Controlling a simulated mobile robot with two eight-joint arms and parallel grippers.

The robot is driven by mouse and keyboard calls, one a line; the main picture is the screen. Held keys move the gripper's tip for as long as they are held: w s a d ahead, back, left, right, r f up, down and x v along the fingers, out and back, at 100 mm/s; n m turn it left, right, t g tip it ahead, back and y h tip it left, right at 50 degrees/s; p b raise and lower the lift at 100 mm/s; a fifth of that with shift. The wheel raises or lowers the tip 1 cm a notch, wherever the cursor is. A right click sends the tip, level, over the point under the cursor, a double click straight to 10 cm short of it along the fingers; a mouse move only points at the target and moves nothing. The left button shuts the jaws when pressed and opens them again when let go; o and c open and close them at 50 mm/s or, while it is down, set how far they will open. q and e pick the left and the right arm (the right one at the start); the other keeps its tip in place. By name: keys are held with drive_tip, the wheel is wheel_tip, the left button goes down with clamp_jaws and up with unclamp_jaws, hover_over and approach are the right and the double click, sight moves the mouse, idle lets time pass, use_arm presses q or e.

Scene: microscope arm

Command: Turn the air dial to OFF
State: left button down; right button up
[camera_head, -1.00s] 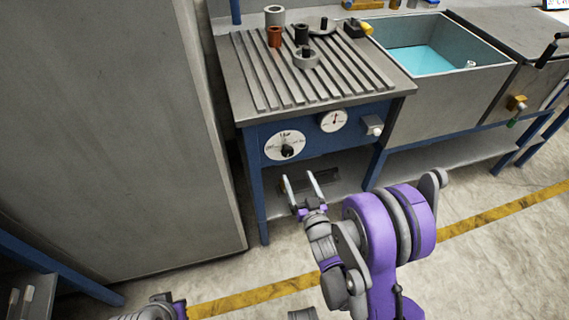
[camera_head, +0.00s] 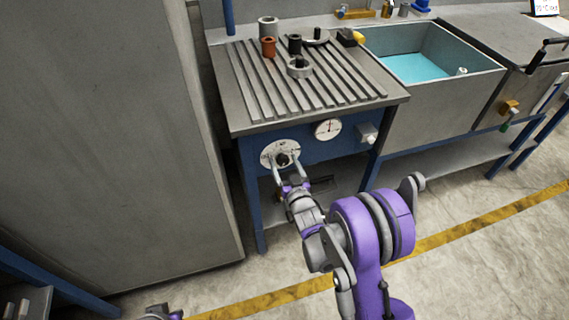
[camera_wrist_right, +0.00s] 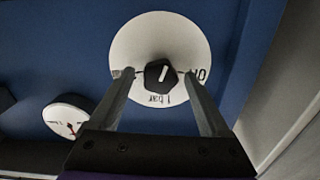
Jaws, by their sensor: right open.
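The air dial (camera_head: 268,151) is a round white disc on the blue front panel of the metal bench. It has a dark knob (camera_wrist_right: 157,75) in its middle. In the right wrist view the dial (camera_wrist_right: 160,35) appears upside down, with "1 bar" below the knob and "OFF" lettering at the right. A light pointer line on the knob slants slightly right of straight up. My right gripper (camera_head: 288,163) is open at the dial. Its fingertips (camera_wrist_right: 159,74) straddle the knob with gaps on both sides. Only a bit of my left arm shows at the bottom edge, without its fingers.
A smaller gauge (camera_head: 327,129) and a grey box-like fitting (camera_head: 367,133) sit right of the dial. The slatted bench top (camera_head: 245,90) bears several small parts. A sink (camera_head: 425,66) stands right. A large grey cabinet (camera_head: 110,130) stands close on the left.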

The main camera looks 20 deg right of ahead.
clamp_jaws()
drive_tip(key=shift+n, duration=0.3)
drive_tip(key=shift+n+b, duration=0.5)
drive_tip(key=shift+n, duration=0.7)
drive_tip(key=n+b, duration=0.1)
drive_tip(key=n, duration=0.3)
drive_tip(key=shift+n, duration=0.3)
drive_tip(key=n, duration=0.4)
drive_tip(key=shift+a+f+n+b, duration=0.1)
drive_tip(key=shift+n+b, duration=0.2)
drive_tip(key=shift+b, duration=0.1)
drive_tip(key=shift+n, duration=1.8)
